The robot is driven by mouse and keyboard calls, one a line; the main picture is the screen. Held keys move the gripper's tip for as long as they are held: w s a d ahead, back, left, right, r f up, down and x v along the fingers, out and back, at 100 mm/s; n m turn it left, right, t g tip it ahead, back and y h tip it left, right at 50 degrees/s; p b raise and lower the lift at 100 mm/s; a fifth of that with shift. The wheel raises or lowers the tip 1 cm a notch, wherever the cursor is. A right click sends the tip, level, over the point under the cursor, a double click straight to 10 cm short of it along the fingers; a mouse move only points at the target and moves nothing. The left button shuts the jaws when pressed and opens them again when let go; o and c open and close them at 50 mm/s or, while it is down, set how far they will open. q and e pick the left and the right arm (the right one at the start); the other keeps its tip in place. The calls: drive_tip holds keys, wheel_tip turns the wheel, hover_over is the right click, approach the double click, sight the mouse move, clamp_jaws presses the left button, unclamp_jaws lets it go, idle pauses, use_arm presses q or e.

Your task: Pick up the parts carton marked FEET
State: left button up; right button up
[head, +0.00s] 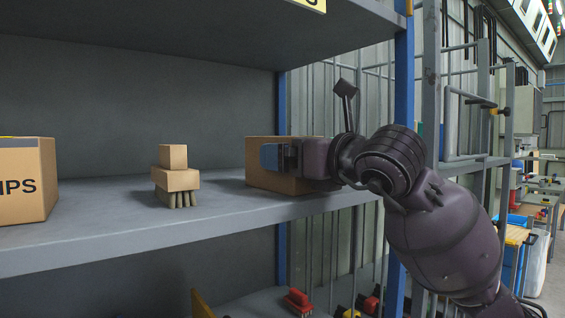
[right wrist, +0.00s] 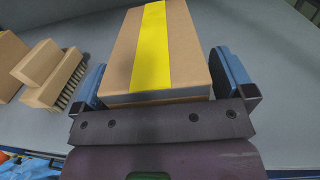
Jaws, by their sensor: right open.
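A brown carton (head: 253,163) stands at the right end of the shelf board in the head view, partly hidden behind my right gripper (head: 270,158). In the right wrist view the carton (right wrist: 190,50) has yellow tape along its top; no FEET marking shows in either view. My right gripper (right wrist: 162,82) is open, with one blue finger on each side of the carton. I cannot tell whether the fingers touch it. My left gripper is not in view.
A wooden brush (head: 177,180) with a block on it stands left of the carton, also in the right wrist view (right wrist: 52,78). Another carton (head: 28,180), with the letters IPS showing, is further left. A blue post (head: 403,80) rises beside my arm; another shelf (head: 150,25) hangs above.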

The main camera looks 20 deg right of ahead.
drive_tip(key=c, duration=1.1)
drive_tip(key=shift+c, duration=0.2)
drive_tip(key=shift+r, duration=0.1)
